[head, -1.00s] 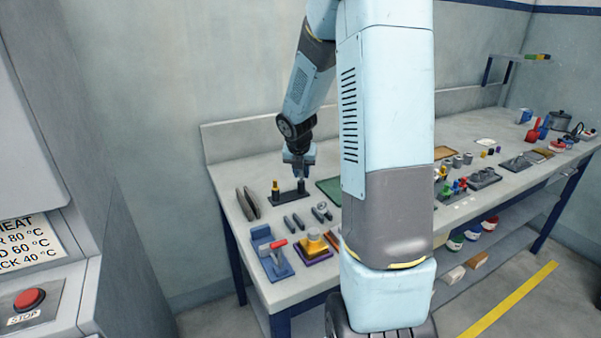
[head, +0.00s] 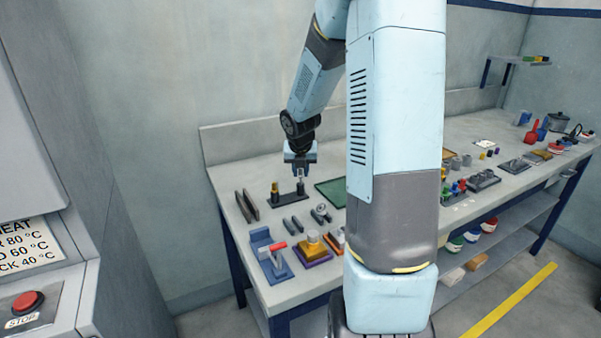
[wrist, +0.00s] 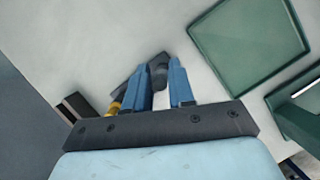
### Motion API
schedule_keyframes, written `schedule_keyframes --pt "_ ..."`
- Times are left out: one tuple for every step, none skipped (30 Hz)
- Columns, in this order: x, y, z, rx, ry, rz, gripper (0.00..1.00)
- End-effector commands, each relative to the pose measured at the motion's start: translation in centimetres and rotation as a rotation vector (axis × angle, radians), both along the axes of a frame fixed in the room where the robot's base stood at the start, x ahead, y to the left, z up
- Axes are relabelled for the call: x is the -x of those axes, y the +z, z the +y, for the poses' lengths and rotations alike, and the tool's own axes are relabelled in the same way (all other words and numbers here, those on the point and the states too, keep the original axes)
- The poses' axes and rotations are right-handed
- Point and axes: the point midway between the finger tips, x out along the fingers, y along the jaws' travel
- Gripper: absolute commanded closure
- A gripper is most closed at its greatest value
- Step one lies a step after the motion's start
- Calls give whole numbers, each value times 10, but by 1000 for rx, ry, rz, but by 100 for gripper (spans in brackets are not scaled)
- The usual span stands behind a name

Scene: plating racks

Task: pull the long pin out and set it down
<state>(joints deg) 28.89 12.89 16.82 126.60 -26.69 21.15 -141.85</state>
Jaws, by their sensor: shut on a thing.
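A dark stand (head: 288,197) on the left part of the bench has two posts. A yellow-topped piece (head: 275,188) stands at its left end. My gripper (head: 300,167) points down over the dark right post (head: 300,187). It is shut on a slim silvery pin (head: 301,173), upright between the fingers and the post. I cannot tell whether the pin's lower end is still inside the post. In the wrist view my blue fingers (wrist: 163,84) stand on either side of the dark post (wrist: 159,74); the pin itself is hard to make out there.
A green tray (head: 331,190) lies to the right. A blue fixture with a red handle (head: 277,246) is nearer the front. Bare bench shows between them.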

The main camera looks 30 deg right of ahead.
Motion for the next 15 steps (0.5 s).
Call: schedule_keyframes --pt "0 2 0 0 -1 -1 100" --pt "0 3 0 0 -1 -1 100" --pt "0 4 0 0 0 -1 100" --pt "0 5 0 0 0 0 100" --pt "0 6 0 0 1 0 100" --pt "0 8 0 0 1 0 100" --pt "0 9 0 0 1 0 100" --pt "0 10 0 0 1 0 100" --pt "0 11 0 1 1 -1 100" --pt "0 12 0 0 0 -1 100" --pt "0 13 0 0 0 -1 100" --pt "0 14 0 0 0 -1 100" --pt "0 15 0 0 -1 -1 100" --pt "0 16 0 0 -1 -1 100" --pt "0 17 0 0 0 -1 100"
